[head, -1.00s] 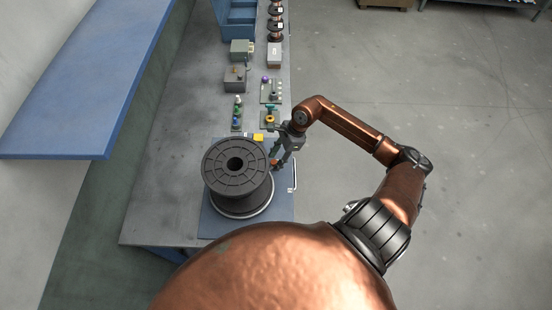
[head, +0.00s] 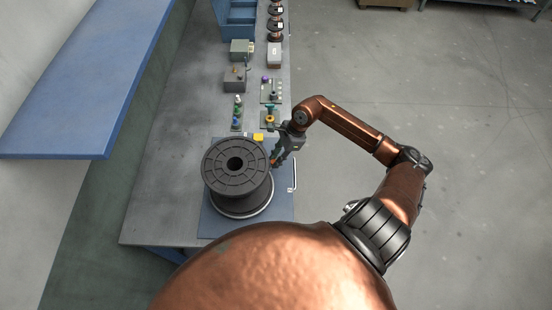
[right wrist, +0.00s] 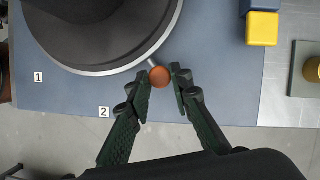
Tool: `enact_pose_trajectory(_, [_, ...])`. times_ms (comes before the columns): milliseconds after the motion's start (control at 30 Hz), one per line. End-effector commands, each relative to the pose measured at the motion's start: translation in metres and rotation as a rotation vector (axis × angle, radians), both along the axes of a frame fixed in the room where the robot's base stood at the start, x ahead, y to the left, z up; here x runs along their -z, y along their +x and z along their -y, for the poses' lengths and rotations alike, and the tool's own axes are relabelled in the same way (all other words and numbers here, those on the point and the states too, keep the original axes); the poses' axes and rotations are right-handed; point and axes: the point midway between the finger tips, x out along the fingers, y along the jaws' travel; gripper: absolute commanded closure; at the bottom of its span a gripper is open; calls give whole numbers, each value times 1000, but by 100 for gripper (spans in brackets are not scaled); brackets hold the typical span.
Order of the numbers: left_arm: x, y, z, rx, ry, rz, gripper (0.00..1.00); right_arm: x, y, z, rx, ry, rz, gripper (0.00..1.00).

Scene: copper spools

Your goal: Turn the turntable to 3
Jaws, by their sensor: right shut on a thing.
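The turntable (head: 246,214) is a round disc with a pale metal rim on a blue board, and a large dark spool (head: 221,171) stands on it. In the right wrist view its rim (right wrist: 95,72) carries a short arm with an orange knob (right wrist: 160,76). Labels 1 (right wrist: 38,77) and 2 (right wrist: 104,112) show on the board; I see no label 3. My right gripper (head: 275,161) is at the turntable's far right side. In the wrist view its fingers (right wrist: 161,80) are shut on the orange knob. My left gripper is out of view.
A yellow block (right wrist: 262,28) and a blue block (right wrist: 262,4) sit near the board's far edge. Small fixtures (head: 270,91), boxes (head: 235,78) and copper spools line the bench behind. A blue shelf (head: 80,70) is at left. Open floor lies right of the bench.

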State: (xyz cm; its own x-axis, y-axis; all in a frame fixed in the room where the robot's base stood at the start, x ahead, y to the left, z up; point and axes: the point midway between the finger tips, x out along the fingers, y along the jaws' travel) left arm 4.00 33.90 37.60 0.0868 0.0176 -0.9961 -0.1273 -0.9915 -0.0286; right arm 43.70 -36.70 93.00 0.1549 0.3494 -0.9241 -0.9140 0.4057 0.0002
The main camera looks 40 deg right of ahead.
Motion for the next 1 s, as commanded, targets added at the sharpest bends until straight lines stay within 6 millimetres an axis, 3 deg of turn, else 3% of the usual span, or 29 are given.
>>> enact_pose_trajectory(333, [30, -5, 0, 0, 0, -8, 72, 4, 19, 0, -105, -1, 1, 100])
enact_pose_trajectory(700, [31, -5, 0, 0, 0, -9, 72, 0, 22, 0, -126, 0, 2, 100])
enact_pose_trajectory(733, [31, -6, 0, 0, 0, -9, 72, 0, 22, 0, -125, 0, 3, 80])
enact_pose_trajectory(1000, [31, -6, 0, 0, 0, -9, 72, 0, 21, 0, -125, 1, 1, 63])
